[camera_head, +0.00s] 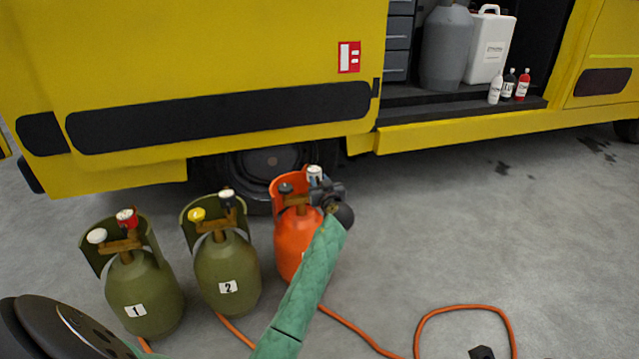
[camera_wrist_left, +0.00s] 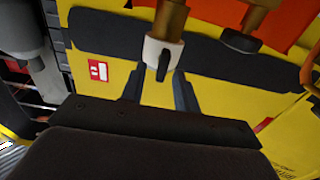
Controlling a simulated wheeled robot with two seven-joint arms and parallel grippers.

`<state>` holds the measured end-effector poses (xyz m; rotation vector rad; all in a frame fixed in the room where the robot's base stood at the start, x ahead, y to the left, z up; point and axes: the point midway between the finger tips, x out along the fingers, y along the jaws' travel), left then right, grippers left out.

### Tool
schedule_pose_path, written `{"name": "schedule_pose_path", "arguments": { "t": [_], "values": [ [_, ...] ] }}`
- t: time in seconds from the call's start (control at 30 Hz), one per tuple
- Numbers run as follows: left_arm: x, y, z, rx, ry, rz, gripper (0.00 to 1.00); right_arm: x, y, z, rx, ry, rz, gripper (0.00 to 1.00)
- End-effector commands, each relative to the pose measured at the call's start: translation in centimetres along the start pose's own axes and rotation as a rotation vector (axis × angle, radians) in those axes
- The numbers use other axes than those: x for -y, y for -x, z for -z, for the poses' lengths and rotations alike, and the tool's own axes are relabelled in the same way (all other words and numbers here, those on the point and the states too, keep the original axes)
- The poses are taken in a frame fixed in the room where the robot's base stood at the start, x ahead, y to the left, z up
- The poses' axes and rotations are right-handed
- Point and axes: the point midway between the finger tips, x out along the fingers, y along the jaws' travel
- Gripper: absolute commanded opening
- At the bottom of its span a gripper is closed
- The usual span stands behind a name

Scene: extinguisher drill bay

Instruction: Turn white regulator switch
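The white regulator switch (camera_head: 314,173) is on top of the orange gas cylinder (camera_head: 289,245), on its right side. A dark knob (camera_head: 286,189) is to its left. My left gripper (camera_head: 325,190) is at the cylinder's top, close to the switch; its arm partly hides the cylinder. In the left wrist view the white switch (camera_wrist_left: 158,52), with a black lever, sits at the tips of my left gripper (camera_wrist_left: 158,80). Its fingers stand apart with yellow background showing between them. I cannot tell whether they touch the switch. My right gripper is not seen.
Green cylinders 1 (camera_head: 145,290) and 2 (camera_head: 228,270) stand to the left, with their own knobs. A yellow truck (camera_head: 200,60) stands close behind. Orange hose (camera_head: 465,307) crosses the floor. A small dark object (camera_head: 482,352) lies at the bottom edge. Floor at right is mostly clear.

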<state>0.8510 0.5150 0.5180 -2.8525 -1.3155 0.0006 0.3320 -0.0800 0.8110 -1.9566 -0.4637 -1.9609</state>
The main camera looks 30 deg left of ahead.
Motion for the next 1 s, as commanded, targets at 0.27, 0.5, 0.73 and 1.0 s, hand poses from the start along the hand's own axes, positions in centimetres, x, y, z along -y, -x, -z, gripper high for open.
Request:
{"name": "schedule_pose_path", "arguments": {
  "t": [0.27, 0.5, 0.73, 1.0],
  "values": [
    [0.0, -0.1, 0.0, 0.0, 0.0, 0.0, 0.27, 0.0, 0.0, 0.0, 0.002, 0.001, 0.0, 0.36],
    [0.0, -0.1, 0.0, 0.0, 0.0, 0.0, 0.0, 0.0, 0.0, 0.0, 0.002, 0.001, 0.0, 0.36],
    [0.0, -0.1, 0.0, 0.001, -0.018, 0.0, 0.0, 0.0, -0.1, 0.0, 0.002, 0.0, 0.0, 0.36],
    [-0.2, -0.1, 0.1, 0.001, -0.146, -0.001, 0.0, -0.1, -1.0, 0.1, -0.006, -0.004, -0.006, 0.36]
  ]
}}
